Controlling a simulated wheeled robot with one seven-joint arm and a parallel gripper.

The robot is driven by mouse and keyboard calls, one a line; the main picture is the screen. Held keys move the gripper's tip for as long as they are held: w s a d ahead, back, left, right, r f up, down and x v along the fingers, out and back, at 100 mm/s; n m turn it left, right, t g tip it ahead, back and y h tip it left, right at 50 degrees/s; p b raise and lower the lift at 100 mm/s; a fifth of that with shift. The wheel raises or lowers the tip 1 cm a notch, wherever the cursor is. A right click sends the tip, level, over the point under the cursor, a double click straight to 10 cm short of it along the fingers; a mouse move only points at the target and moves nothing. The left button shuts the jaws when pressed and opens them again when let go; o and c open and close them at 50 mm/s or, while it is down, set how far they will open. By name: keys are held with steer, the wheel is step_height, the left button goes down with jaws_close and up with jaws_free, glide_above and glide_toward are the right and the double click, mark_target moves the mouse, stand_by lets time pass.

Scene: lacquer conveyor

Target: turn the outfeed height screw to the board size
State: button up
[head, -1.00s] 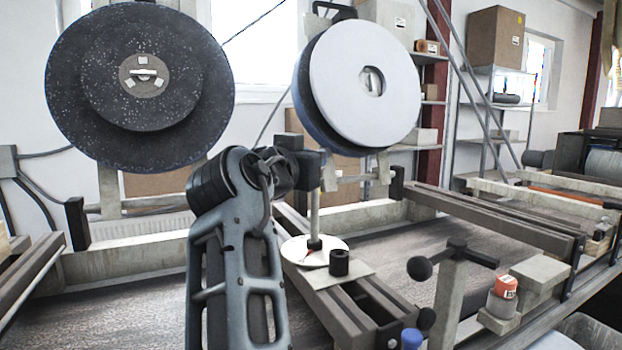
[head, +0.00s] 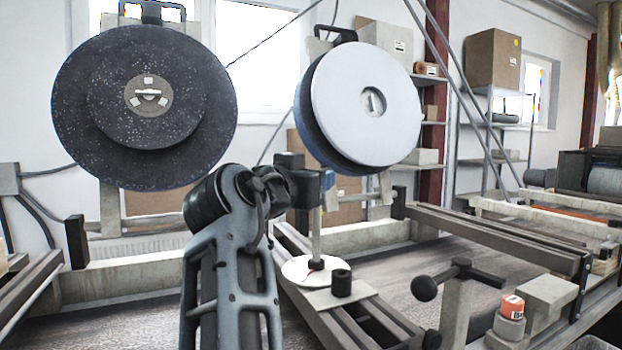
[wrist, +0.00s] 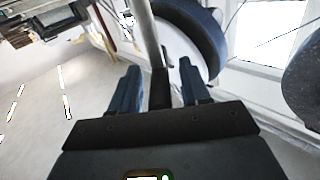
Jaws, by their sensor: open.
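A thin grey upright rod (head: 316,232) with a black collar stands on a white round dial (head: 296,270) with a red mark; I take this for the height screw. My gripper (head: 312,180) is at the rod's upper end in the head view, where its fingers are partly hidden. In the wrist view my gripper (wrist: 158,85) is open, its two blue fingers apart. The rod (wrist: 146,35) and a black part (wrist: 160,88) show between the fingers, with gaps at both sides. I cannot read the dial.
A black knob (head: 341,283) stands beside the dial. A black lever with a ball (head: 424,288) sits on a post to the right. A dark speckled wheel (head: 205,125) and a pale disc (head: 345,95) stand behind my arm. A red-topped cup (head: 512,306) stands at right.

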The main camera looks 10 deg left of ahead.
steer(key=shift+s, duration=0.1)
steer(key=v, duration=0.7)
steer(key=shift+s+b, duration=0.3)
steer(key=shift+b, duration=0.15)
steer(key=shift+a+r, duration=0.1)
steer(key=shift+a, duration=0.05)
